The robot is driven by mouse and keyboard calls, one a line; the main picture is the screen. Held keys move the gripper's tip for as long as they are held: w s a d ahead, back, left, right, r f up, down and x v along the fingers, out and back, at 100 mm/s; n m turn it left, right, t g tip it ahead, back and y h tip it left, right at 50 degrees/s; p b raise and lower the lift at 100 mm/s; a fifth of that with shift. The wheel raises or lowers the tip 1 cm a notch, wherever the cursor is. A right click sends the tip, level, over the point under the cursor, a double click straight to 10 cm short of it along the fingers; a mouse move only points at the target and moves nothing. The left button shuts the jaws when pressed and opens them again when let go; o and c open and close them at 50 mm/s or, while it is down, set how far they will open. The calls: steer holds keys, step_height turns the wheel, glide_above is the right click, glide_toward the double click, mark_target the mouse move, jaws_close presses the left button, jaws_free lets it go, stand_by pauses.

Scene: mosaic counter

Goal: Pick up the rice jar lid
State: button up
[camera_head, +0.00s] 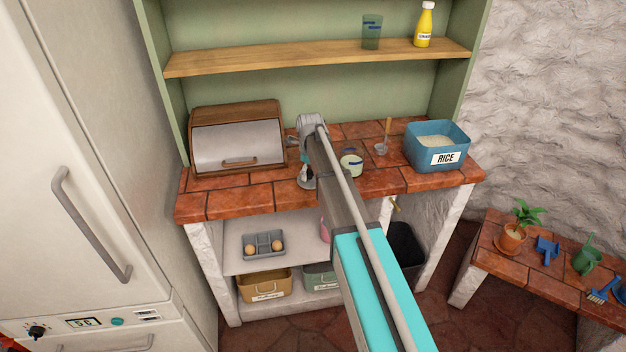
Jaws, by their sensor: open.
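A small glass jar (350,163) with pale contents and a dark blue band stands on the tiled counter, just right of my arm. I cannot read its label, and I cannot tell whether it is the rice jar. My gripper (306,174) is open, low over the counter in front of the bread box, left of the jar. A small round grey shape (307,184) shows at the gripper's tip; it may be the lid, but it is too small to tell. My arm partly blocks the view there.
A blue bin (446,158) labelled RICE, holding white grains, stands at the counter's right. A scoop (382,148) stands left of it. A bread box (237,140) fills the left. Bare tiles (240,201) line the front edge. A shelf (300,58) hangs above.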

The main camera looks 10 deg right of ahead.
mark_target(310, 171)
jaws_close()
stand_by(0.3)
steer(key=shift+r, duration=0.2)
step_height(310, 171, up, 3)
steer(key=p, duration=0.3)
steer(key=s+d+r+p, duration=0.1)
steer(key=s+r+p, duration=0.8)
steer(key=s, duration=0.5)
steer(key=shift+d+r+p, duration=0.2)
steer(key=shift+r+p, duration=0.1)
steer(key=shift+p, duration=0.2)
